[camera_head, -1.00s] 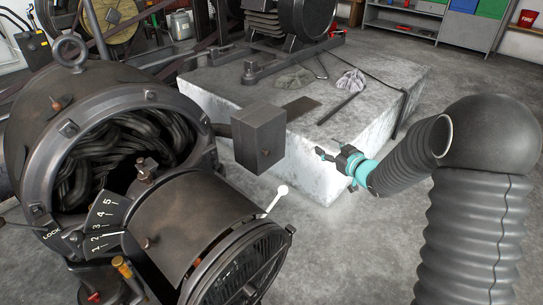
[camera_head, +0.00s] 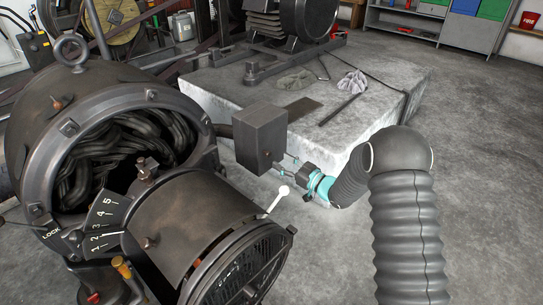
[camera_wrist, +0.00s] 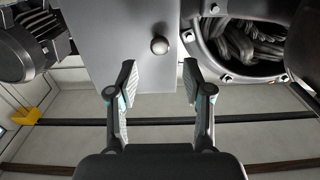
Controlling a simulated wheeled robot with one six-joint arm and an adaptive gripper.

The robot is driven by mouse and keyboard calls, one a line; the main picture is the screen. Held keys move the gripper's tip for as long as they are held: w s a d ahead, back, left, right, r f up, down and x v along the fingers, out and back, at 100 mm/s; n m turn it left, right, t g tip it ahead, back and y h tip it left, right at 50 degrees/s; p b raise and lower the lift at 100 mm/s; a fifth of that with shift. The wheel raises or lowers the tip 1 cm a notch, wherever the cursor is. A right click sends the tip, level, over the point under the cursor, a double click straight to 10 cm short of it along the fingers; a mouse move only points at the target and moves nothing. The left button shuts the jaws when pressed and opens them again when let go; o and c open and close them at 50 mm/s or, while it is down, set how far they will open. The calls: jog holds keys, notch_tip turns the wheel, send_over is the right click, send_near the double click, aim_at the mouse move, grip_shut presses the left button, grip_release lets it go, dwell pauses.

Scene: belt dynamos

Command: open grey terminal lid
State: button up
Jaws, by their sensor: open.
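The grey terminal box with its lid (camera_head: 260,137) juts from the right side of the large dynamo and is shut. In the wrist view the lid's flat grey face (camera_wrist: 125,40) fills the upper middle, with a small round knob (camera_wrist: 159,45) on it. My gripper (camera_head: 287,165) is just to the right of the box's lower part in the head view, close to its face. In the wrist view my gripper (camera_wrist: 160,85) is open, its two fingers spread below the knob with nothing between them.
The dynamo's open round housing (camera_head: 125,150) shows dark windings. A lever with a white ball end (camera_head: 283,190) sticks up just below my gripper. A scale plate (camera_head: 103,215) marked 1 to 5 is at the front. A concrete plinth (camera_head: 350,125) stands behind; floor at right is clear.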

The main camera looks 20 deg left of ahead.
aim_at(270, 155)
jog(key=shift+x, duration=3.05)
grip_shut()
